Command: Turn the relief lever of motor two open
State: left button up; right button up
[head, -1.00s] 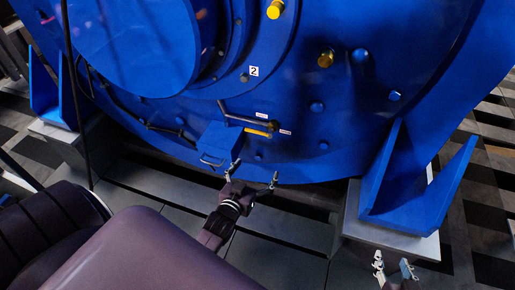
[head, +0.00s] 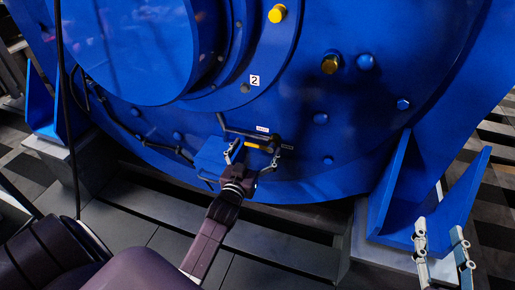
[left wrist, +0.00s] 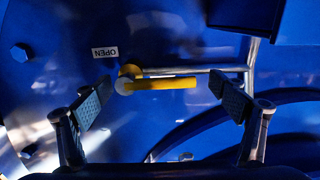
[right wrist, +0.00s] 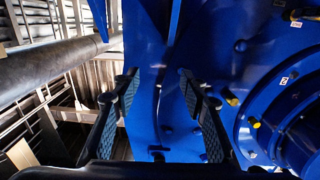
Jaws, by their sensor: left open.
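The relief lever is a short yellow handle on a round pivot, low on blue motor two (head: 350,110), whose plate (head: 254,80) reads 2. In the left wrist view the lever (left wrist: 175,83) lies level, its pivot at the left end. An upside-down OPEN label (left wrist: 105,53) sits above and left of the pivot. My left gripper (head: 253,156) is open, its fingers on either side of the lever and apart from it (left wrist: 160,85). In the head view the lever (head: 257,147) shows between the fingertips. My right gripper (head: 439,233) is open and empty by the right support foot.
A metal pipe (left wrist: 200,71) runs right behind the lever. A blue box (head: 212,156) juts out left of my left gripper. Blue support brackets (head: 400,200) stand at both sides of the motor. Yellow plugs and bolts stud the motor face. Dark slats lie below.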

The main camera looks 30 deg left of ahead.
pick_arm(q)
jog(key=shift+w+a, duration=0.1)
jog(key=shift+w, duration=0.3)
pick_arm(e)
jog(key=shift+a+r, duration=0.1)
jog(key=shift+r, duration=0.55)
pick_arm(q)
jog(key=c, duration=1.6)
pick_arm(e)
jog(key=shift+t, duration=0.3)
